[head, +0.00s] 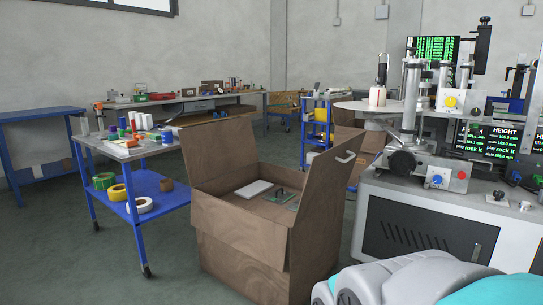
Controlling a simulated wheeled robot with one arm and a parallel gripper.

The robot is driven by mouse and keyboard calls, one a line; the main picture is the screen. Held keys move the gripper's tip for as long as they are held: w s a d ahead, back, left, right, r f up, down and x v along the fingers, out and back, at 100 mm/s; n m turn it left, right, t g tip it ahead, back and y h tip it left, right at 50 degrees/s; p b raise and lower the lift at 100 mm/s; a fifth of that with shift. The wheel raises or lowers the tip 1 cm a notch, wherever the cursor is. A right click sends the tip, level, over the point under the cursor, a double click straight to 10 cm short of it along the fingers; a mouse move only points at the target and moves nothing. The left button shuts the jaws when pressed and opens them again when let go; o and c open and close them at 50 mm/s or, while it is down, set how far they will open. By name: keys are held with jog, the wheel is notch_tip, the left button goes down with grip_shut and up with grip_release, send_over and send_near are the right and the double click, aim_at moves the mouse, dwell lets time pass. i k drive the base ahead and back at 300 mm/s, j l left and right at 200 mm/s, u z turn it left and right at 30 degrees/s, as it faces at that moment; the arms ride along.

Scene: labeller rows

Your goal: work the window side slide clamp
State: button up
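A labelling machine (412,110) with upright metal columns stands on a grey and white cabinet (480,190) at the right in the head view. It has a dial with a yellow centre (450,101), a large black hand knob (403,163) low on its left, and a blue knob (437,181) at the front. I cannot tell which of these parts, if any, is the window side slide clamp, or how it is set. Rounded grey and teal parts of my own arm fill the lower right corner. My gripper is not in view.
An open brown box (240,245) with flaps up stands directly left of the cabinet. A blue trolley (165,205) holds tape rolls and bottles. Screens (485,140) with green text stand behind the machine. Long workbenches (185,98) line the back. Floor is clear at the lower left.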

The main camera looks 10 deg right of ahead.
aim_at(443, 151)
jog(key=z, duration=1.6)
